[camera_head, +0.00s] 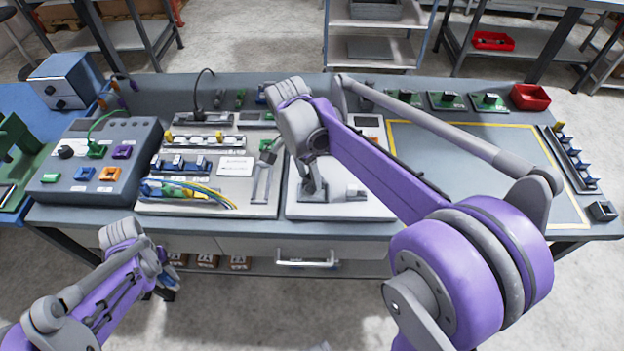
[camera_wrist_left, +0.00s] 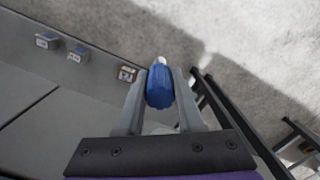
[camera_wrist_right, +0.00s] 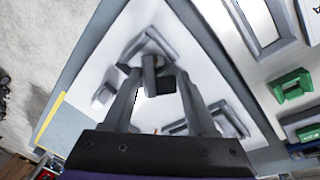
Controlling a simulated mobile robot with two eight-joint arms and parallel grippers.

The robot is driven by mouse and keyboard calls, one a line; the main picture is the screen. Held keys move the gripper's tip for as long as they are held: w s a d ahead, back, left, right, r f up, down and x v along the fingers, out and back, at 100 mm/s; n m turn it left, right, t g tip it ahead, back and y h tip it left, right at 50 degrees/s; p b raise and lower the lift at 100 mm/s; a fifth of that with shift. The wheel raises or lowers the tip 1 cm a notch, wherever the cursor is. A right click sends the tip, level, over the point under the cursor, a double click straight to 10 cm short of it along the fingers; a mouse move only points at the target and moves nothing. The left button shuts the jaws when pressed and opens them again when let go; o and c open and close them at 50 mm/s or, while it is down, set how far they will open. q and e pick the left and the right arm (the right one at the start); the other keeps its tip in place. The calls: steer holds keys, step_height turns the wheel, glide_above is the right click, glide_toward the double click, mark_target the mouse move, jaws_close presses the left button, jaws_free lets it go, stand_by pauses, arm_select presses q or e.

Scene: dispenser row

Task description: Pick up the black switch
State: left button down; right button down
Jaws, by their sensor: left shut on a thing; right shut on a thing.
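My right gripper (camera_head: 314,178) is over the white panel (camera_head: 350,208) in the middle of the bench. In the right wrist view its fingers (camera_wrist_right: 158,80) are shut on a small dark thing with a black square face, which looks like the black switch (camera_wrist_right: 167,86). Grey fixture parts (camera_wrist_right: 150,42) lie just beyond it; I cannot tell whether the switch touches them. My left gripper (camera_wrist_left: 160,85) is in front of the bench, low at the left, shut on a blue handle-like thing (camera_wrist_left: 160,88) with a pale tip.
A grey control box (camera_head: 60,188) with coloured blocks stands at the left. A board with rows of blocks and wires (camera_head: 250,190) is beside the panel. A yellow-outlined area (camera_head: 480,165) at the right is bare. A red bin (camera_head: 530,96) stands at the back right.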

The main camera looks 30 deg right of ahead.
step_height(320, 180, up, 10)
stand_by(0.7)
steer(key=shift+w+a+f+p, duration=0.1)
steer(key=shift+w+f+p, duration=0.1)
steer(key=shift+w, duration=0.35)
steer(key=shift+w+a+f+p, duration=0.1)
steer(key=shift+w+f, duration=0.1)
steer(key=shift+w, duration=0.35)
stand_by(0.7)
steer(key=w, duration=0.1)
steer(key=w+f, duration=0.1)
steer(key=shift+w+a, duration=0.15)
steer(key=shift+w, duration=0.2)
steer(key=shift+s, duration=0.1)
stand_by(0.4)
